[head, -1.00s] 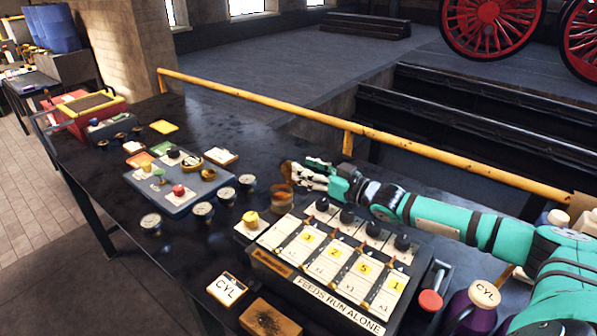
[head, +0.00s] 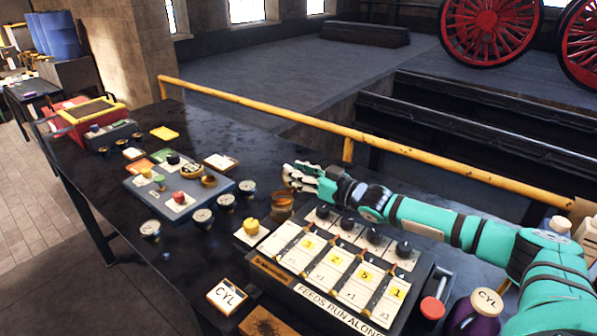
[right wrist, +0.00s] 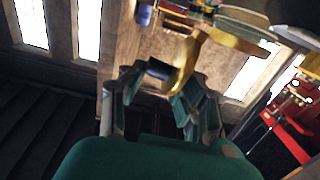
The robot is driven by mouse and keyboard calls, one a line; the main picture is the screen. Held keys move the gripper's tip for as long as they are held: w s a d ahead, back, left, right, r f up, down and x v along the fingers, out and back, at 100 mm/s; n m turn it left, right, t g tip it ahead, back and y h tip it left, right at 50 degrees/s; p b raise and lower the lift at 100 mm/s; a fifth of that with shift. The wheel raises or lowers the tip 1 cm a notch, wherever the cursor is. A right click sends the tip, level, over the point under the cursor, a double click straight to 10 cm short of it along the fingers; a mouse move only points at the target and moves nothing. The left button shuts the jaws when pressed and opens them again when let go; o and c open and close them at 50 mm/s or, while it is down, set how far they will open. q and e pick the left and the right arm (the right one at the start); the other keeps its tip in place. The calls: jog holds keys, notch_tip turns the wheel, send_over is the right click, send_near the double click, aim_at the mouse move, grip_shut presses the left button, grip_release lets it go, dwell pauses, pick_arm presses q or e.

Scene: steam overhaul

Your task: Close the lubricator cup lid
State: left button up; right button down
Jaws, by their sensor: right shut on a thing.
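The amber-brown lubricator cup (head: 282,208) stands on the dark bench, just behind the yellow-knobbed block and left of the feed box. My right gripper (head: 291,178) is directly above and behind the cup, reaching in from the right. In the right wrist view my right gripper (right wrist: 160,92) is closed around a brass-coloured curved piece (right wrist: 188,62), which looks like the cup lid. The fingers hide most of the lid in the head view, so its exact angle cannot be told. My left gripper is not in view.
The feed box (head: 335,270) with black knobs and numbered cards stands just right of the cup. A grey panel (head: 150,190) with knobs and several small gauges lie left. A yellow rail (head: 260,115) runs behind the bench. A purple CYL container (head: 480,312) stands at the front right.

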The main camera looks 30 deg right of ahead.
dwell(0.7)
jog(key=shift+s+a+r+n, duration=0.15)
jog(key=shift+a+n, duration=0.15)
jog(key=shift+n, duration=0.4)
jog(key=shift+s+a+r+n, duration=0.1)
jog(key=shift+a+n, duration=0.2)
jog(key=shift+n, duration=0.4)
jog(key=shift+s+a+n, duration=0.2)
jog(key=shift+a+n, duration=0.25)
jog(key=shift+n, duration=0.55)
jog(key=shift+s+a+n, duration=0.15)
jog(key=shift+a+n, duration=0.25)
jog(key=shift+n, duration=0.6)
jog(key=c, duration=1.2)
grip_release()
jog(key=shift+f, duration=0.1)
jog(key=shift+s, duration=0.1)
